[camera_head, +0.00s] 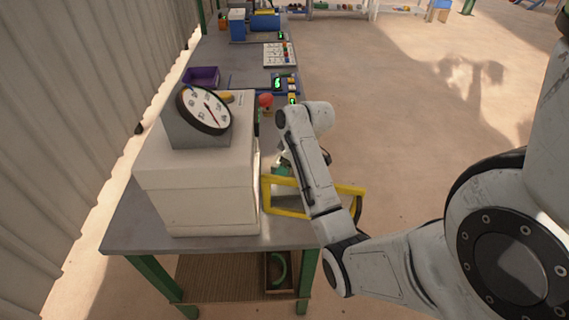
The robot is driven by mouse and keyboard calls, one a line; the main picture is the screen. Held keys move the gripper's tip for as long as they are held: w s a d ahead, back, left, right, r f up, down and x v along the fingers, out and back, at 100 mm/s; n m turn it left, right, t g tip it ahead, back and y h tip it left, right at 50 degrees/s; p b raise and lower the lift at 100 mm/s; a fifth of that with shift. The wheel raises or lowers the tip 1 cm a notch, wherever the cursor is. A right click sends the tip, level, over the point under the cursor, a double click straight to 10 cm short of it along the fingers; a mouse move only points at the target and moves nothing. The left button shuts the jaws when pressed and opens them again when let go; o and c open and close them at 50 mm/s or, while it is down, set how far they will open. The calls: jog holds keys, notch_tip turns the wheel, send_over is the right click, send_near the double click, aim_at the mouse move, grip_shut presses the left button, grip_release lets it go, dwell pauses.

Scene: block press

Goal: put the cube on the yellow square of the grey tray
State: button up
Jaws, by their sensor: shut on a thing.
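My gripper (284,167) is partly in view beside the table's right edge, just right of the large pale box. My own forearm covers most of it. A yellow bar frame (283,212) stands at the near right corner of the table, partly behind my forearm.
The pale box (205,200) carries a round dial (204,110) and fills the near table (122,235). Behind it are a purple bin (203,75), a red ball-topped thing (265,100) and green number displays (277,84). A corrugated wall is left; open floor is right.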

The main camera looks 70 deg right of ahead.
jog(key=o, duration=1.4)
jog(key=shift+c, duration=0.2)
